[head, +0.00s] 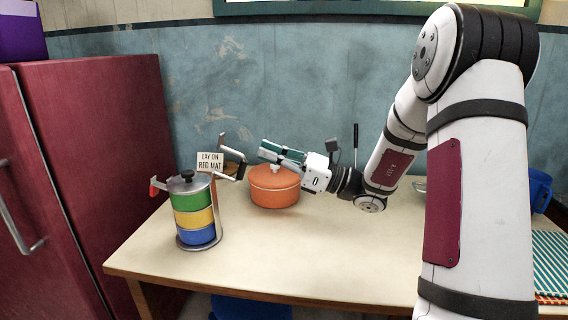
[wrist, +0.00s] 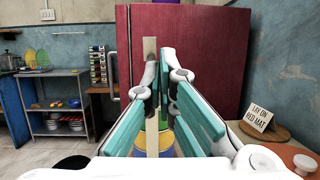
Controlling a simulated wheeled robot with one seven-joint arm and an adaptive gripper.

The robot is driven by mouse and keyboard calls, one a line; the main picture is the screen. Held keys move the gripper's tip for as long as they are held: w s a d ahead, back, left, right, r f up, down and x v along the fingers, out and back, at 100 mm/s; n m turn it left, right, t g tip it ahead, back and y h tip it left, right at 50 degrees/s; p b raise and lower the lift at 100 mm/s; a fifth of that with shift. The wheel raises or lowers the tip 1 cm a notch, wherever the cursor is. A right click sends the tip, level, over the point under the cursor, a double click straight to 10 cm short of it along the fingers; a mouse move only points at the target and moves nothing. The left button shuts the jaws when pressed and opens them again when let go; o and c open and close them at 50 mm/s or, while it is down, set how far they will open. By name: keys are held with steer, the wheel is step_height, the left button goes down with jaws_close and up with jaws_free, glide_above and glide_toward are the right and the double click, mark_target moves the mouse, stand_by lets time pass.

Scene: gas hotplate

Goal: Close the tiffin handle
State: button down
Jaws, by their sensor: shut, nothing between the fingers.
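The tiffin (head: 194,218) stands upright on the left of the table, with green, yellow and blue tiers and a grey lid with a dark knob. Its metal handle (head: 242,163) is swung out to the upper right, away from the lid. My gripper (head: 262,150) is shut and empty, right of the handle and above the orange pot, pointing left. In the wrist view my gripper (wrist: 160,68) partly hides the tiffin (wrist: 165,152), and a pale upright bar (wrist: 151,95) shows behind the fingers.
An orange lidded pot (head: 274,188) stands right of the tiffin, below my gripper. A sign (head: 210,161) reading "LAY ON RED MAT" stands behind the tiffin on a wooden base. A red cabinet (head: 105,150) flanks the table's left. The table's front middle (head: 300,255) is clear.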

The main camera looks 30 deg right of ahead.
steer(key=b+x, duration=0.1)
steer(key=x, duration=0.6)
steer(key=shift+w+a, duration=0.2)
steer(key=shift+a, duration=0.05)
steer(key=shift+r, duration=0.15)
steer(key=shift+w+a+r+p, duration=0.15)
steer(key=shift+a+p, duration=0.05)
steer(key=shift+p, duration=0.35)
